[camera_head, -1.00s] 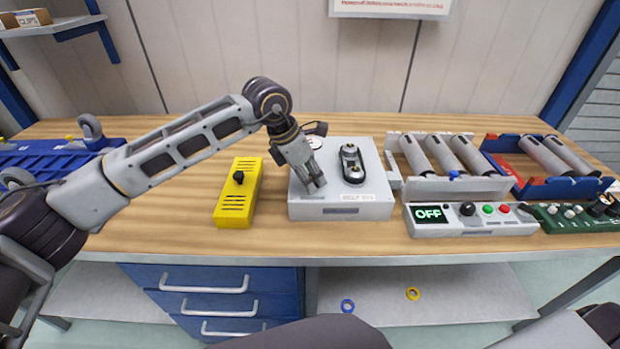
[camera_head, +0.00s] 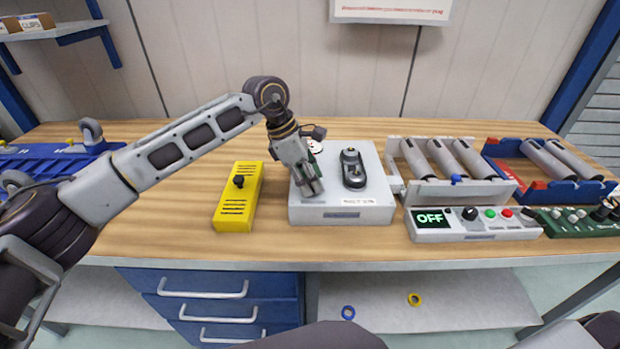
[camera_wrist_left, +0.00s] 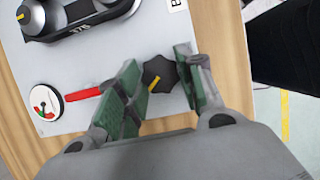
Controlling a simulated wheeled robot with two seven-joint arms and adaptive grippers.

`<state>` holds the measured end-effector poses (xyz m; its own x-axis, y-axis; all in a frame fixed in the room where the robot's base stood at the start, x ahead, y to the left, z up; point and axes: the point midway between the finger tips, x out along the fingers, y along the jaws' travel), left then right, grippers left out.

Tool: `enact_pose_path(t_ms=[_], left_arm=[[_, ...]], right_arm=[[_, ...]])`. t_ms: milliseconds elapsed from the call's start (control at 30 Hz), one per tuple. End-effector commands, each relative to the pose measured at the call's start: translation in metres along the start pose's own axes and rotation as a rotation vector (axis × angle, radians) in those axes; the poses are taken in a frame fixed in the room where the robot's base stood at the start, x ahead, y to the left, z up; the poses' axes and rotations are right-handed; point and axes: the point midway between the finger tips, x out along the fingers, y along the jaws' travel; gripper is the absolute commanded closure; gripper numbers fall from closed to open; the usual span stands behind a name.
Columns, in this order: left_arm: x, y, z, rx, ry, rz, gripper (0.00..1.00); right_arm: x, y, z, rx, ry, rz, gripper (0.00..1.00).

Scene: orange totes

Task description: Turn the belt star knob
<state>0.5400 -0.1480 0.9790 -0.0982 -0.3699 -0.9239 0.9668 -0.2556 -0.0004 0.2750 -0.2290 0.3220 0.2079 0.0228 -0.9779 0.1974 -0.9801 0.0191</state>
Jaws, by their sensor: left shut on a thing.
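The belt box (camera_head: 345,212) is a light grey box on the bench, with a label on its front. Its star knob (camera_wrist_left: 158,72) is dark, with a yellow pointer line, and shows in the left wrist view. My left gripper (camera_head: 312,190) reaches down over the left part of the box. In the left wrist view its green-padded fingers (camera_wrist_left: 160,85) stand on either side of the knob, shut on it. In the head view the fingers hide the knob. A dial (camera_wrist_left: 45,103) with a red bar beside it lies left of the fingers. My right gripper is out of view.
A yellow box (camera_head: 236,215) with a black knob stands left. A dark pulley unit (camera_head: 352,168) sits on the belt box. Right are a roller conveyor (camera_head: 460,186), a control panel (camera_head: 475,235) reading OFF and a green unit (camera_head: 580,228). Bare bench lies in front.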

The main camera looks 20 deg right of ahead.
Motion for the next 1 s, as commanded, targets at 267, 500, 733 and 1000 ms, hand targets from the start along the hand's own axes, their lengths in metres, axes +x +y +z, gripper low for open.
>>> enact_pose_path(t_ms=[267,500,733,1000], left_arm=[[-0.0018,0.0016,0.0001,0.0,-0.001,0.005,0.87],[-0.0014,0.0012,0.0001,0.0,-0.001,0.003,0.41],[-0.0006,0.0006,0.0,0.0,0.0,0.001,0.41],[-0.0058,0.0007,-0.0001,0.001,0.0,0.002,0.41]], right_arm=[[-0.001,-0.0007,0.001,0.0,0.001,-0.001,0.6],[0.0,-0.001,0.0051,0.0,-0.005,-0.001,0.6],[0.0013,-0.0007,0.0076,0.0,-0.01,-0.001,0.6],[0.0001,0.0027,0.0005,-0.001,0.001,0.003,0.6]])
